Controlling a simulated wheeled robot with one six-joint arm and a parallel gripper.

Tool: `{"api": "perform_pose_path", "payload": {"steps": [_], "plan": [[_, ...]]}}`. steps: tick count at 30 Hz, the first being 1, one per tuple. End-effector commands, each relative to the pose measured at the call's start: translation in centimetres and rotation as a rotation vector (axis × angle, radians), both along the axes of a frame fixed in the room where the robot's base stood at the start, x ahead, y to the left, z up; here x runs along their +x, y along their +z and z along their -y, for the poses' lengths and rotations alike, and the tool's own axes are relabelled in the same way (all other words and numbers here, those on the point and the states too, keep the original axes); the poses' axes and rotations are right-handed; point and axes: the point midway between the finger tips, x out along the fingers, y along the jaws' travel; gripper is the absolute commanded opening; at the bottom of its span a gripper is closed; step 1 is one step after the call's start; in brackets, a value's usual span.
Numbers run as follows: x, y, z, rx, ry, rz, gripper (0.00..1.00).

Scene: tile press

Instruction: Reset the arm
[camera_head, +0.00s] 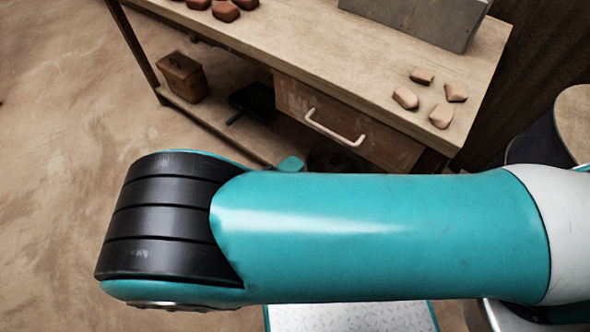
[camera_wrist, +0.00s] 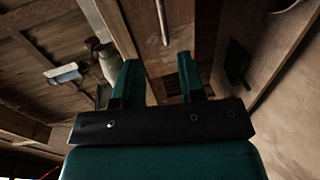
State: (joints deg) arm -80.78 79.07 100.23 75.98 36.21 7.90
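My arm (camera_head: 370,235) stretches across the lower half of the head view, teal with a black ribbed joint at its left end. My gripper (camera_wrist: 157,76) shows in the wrist view with two teal fingers standing apart on a dark bar. Nothing is seen held between them. In the head view the gripper is mostly hidden behind the arm; a small teal piece (camera_head: 290,164) shows just above the arm, and I cannot tell which part it is.
A wooden workbench (camera_head: 330,60) stands beyond the arm, with a drawer (camera_head: 345,125) and a lower shelf. A wooden box (camera_head: 182,76) sits on the shelf. Floor at left is clear.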

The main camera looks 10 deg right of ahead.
Motion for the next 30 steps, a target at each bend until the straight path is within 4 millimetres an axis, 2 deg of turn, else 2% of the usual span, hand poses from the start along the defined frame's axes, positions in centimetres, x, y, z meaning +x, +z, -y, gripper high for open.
{"api": "perform_pose_path", "payload": {"steps": [20,26,30], "plan": [[0.2,0.3,0.0,0.011,-0.014,-0.013,0.37],[2.5,2.8,1.3,0.155,-0.145,-0.204,0.37],[3.9,6.2,3.4,0.356,-0.257,-0.416,0.37]]}}
